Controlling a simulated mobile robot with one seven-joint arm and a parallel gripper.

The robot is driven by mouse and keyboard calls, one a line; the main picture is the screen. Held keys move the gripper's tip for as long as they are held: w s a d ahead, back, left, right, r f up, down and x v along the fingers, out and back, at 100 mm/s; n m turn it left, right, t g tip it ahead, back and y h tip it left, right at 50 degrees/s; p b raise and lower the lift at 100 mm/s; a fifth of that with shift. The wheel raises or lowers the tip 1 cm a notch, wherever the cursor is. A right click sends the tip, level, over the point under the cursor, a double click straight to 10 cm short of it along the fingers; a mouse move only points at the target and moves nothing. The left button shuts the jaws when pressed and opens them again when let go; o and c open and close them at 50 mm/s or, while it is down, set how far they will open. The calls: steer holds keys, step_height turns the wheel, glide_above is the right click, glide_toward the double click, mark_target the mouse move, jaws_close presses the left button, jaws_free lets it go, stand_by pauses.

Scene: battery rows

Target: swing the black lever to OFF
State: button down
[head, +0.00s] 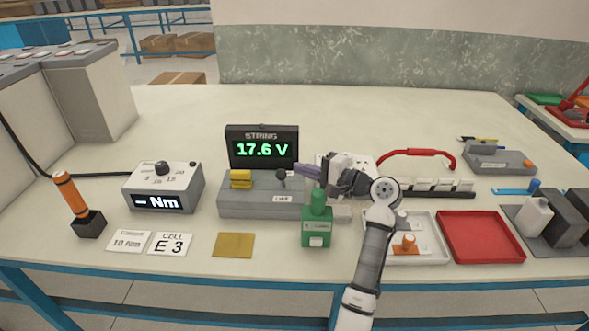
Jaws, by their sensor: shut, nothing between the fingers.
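The black lever (281,175) stands on a grey switch box (238,209) below the display. Its round knob is dark and its stem is short.
A display (262,148) behind reads 17.6 V. A yellow block (241,179) sits on the box's left part. A green bottle-like object (317,227) stands in front, close under my arm. A torque tester (163,187) is left, a red tray (481,237) right. The table's back is clear.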

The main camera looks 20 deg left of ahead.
steer(key=f+b+v, duration=0.1)
steer(key=b+v, duration=0.1)
steer(key=v, duration=0.8)
steer(key=shift+d+r, duration=0.25)
steer(key=shift+r, duration=0.25)
steer(key=shift+f, duration=0.1)
